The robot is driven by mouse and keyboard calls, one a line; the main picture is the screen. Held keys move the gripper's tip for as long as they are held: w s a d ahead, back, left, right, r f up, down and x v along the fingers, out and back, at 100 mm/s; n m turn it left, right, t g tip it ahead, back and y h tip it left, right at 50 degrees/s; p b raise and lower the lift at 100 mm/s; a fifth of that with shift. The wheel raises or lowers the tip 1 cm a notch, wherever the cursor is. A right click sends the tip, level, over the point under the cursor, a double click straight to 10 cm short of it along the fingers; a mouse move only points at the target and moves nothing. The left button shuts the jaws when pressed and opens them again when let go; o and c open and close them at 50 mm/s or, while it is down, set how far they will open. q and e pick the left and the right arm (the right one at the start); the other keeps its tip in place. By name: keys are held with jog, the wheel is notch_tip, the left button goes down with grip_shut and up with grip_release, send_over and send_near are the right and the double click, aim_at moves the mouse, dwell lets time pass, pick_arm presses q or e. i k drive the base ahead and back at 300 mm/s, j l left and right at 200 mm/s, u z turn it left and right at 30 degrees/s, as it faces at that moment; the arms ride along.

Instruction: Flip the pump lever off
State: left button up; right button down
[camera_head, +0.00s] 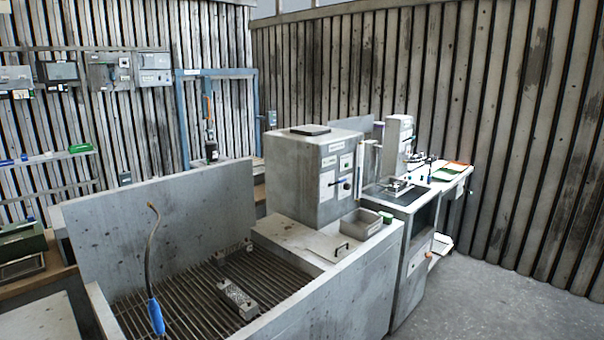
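No lever in view is clearly marked as the pump lever. A tall grey cabinet (297,175) stands in the middle, with small labels on its right face. A small dark lever or knob (344,184) sticks out low on that face; its position is too small to read. Neither of my grippers is in view.
A walled grey basin (150,222) with a slatted grate fills the front; a blue-handled curved hose or tool (156,316) stands in it. Benches with equipment (397,145) extend behind right. Control boxes (110,72) hang on the left wall. Floor (500,300) at right is clear.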

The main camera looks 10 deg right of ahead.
aim_at(345, 179)
jog(key=i+l+u, duration=0.15)
jog(key=u, duration=0.2)
jog(key=i+l+u, duration=0.1)
jog(key=l+u, duration=0.25)
jog(key=i+l+u, duration=0.1)
jog(key=l+u, duration=0.2)
jog(key=i+l+u, duration=0.2)
jog(key=l, duration=0.3)
jog(key=l+u, duration=0.2)
jog(key=l, duration=0.3)
jog(key=i+l, duration=0.1)
jog(key=l, duration=0.95)
jog(key=i+l+u, duration=0.1)
jog(key=l, duration=0.95)
